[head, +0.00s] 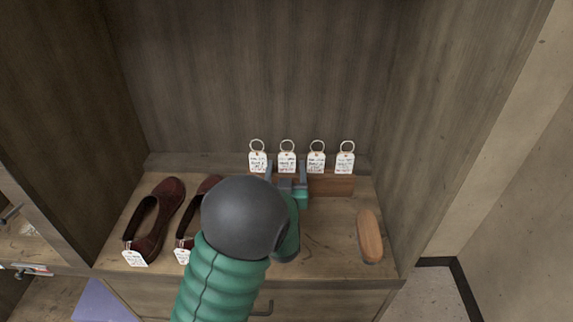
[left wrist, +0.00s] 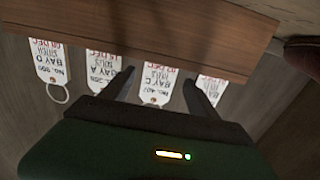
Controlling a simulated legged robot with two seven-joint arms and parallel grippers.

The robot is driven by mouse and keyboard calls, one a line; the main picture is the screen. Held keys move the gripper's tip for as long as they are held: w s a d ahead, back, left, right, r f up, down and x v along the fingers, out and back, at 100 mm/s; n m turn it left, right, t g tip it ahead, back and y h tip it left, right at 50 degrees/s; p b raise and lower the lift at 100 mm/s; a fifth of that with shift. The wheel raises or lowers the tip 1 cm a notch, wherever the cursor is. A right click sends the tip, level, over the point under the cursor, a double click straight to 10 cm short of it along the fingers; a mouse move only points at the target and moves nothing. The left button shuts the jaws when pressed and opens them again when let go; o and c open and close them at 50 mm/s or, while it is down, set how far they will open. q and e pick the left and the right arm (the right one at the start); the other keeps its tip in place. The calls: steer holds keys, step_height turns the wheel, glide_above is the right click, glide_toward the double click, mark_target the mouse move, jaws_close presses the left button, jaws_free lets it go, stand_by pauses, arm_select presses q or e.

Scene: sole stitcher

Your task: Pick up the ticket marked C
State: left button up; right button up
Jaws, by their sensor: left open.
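The ticket marked C (left wrist: 156,82) reads "BAY C" in the left wrist view, where the tickets appear upside down. It is a white tag with a ring, second from left in the head view (head: 287,161), standing in a wooden block (head: 331,185). My left gripper (head: 285,172) is open. Its fingertips (left wrist: 158,77) lie to either side of ticket C, apart from each other. Whether they touch it, I cannot tell. My right gripper is out of view.
Ticket A (head: 316,161) and ticket D (head: 345,162) stand to the right; another ticket (head: 258,161), its letter hidden, stands left. Dark red shoes (head: 165,215) with tags lie left on the shelf. A wooden brush (head: 370,237) lies right. Cubby walls enclose the shelf.

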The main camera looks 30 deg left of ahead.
arm_select(q)
steer(key=shift+d+r, duration=0.1)
steer(key=shift+d, duration=0.2)
steer(key=c, duration=1)
steer(key=shift+a, duration=0.1)
steer(key=c, duration=0.4)
steer(key=shift+r, duration=0.1)
